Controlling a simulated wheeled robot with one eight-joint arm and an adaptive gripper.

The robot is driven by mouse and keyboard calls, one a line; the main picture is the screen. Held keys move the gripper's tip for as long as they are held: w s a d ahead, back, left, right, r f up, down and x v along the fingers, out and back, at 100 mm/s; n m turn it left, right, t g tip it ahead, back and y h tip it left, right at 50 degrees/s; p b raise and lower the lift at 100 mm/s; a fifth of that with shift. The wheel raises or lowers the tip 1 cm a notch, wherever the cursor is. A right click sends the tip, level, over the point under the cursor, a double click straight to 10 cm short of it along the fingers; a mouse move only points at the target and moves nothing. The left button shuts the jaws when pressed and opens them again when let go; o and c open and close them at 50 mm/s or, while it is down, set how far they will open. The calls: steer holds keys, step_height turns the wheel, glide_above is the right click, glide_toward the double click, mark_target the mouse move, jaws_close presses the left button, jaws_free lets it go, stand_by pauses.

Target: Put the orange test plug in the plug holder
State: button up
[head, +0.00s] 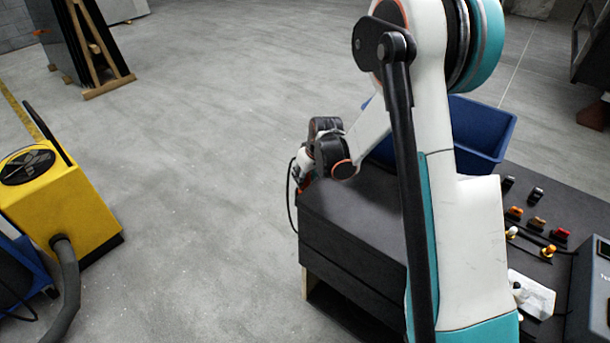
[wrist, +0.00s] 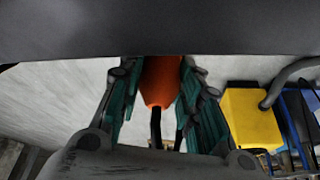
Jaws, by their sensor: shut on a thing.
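My gripper (head: 303,172) is at the left end of the dark bench, partly screened by my own arm in the head view. In the wrist view its green-padded fingers are shut on the orange test plug (wrist: 161,82), with one finger on each side. In the head view only a bit of orange shows at the gripper. I cannot make out which thing is the plug holder.
The dark bench (head: 345,215) carries a blue bin (head: 483,130) and, at right, several small coloured connectors (head: 537,222), a white paper (head: 532,293) and a grey instrument (head: 590,285). A yellow machine (head: 75,205) with a hose stands on the floor at left. Floor between is clear.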

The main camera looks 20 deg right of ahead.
steer(key=shift+f+b, duration=0.75)
steer(key=shift+f, duration=0.2)
stand_by(0.7)
steer(key=shift+b, duration=0.35)
stand_by(1.6)
steer(key=shift+r, duration=0.3)
steer(key=shift+r+p, duration=0.3)
steer(key=shift+r, duration=0.05)
steer(key=shift+r, duration=0.25)
steer(key=shift+f+b, duration=0.65)
steer(key=shift+f, duration=0.2)
stand_by(1.1)
steer(key=shift+r, duration=0.2)
steer(key=shift+r+p, duration=0.3)
steer(key=shift+r, duration=0.05)
steer(key=shift+r, duration=0.3)
stand_by(0.7)
